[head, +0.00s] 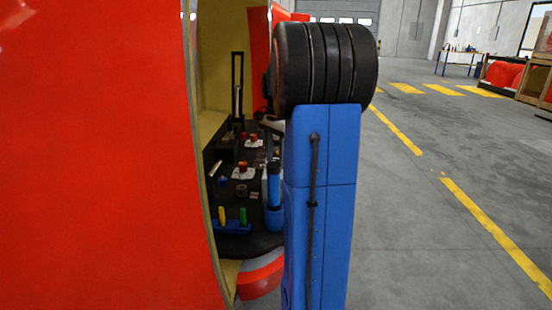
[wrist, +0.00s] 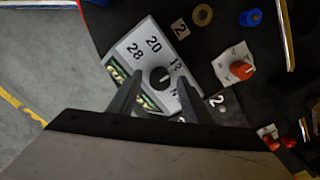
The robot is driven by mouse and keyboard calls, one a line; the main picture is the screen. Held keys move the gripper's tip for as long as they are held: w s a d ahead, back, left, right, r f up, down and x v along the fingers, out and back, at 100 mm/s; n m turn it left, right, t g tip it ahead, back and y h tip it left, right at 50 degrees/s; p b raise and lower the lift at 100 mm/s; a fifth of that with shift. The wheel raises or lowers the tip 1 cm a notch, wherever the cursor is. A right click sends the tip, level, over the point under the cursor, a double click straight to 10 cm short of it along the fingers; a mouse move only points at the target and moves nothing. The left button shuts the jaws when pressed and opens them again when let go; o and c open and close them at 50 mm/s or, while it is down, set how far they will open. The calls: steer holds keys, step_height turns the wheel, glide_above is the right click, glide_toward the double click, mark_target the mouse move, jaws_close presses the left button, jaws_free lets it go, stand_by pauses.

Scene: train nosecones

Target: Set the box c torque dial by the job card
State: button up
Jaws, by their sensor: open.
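A pale plate (wrist: 140,57) printed with 28, 20 and a partly hidden number lies on the dark surface in the wrist view. A round black dial (wrist: 160,77) with a light pointer mark sits on it. My gripper (wrist: 160,80) is open, its two dark fingers on either side of the dial in the picture. I cannot tell whether they touch it. The fingers and gripper body hide the lower part of the plate. No box letter is readable, and I cannot pick out a job card. The head view does not clearly show the gripper.
A red knob (wrist: 241,69) on a white plate stands right of the dial. A brown ring (wrist: 202,15) and a blue piece (wrist: 250,18) lie beyond. In the head view, a blue tray (head: 232,228) sits inside the red nosecone (head: 95,150). Open floor (head: 430,200) lies right.

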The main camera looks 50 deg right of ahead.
steer(key=c, duration=1.1)
steer(key=shift+o, duration=0.2)
steer(key=n, duration=0.4)
steer(key=shift+n, duration=0.4)
steer(key=n, duration=0.4)
steer(key=shift+n, duration=0.3)
steer(key=n, duration=0.4)
steer(key=shift+n, duration=2.2)
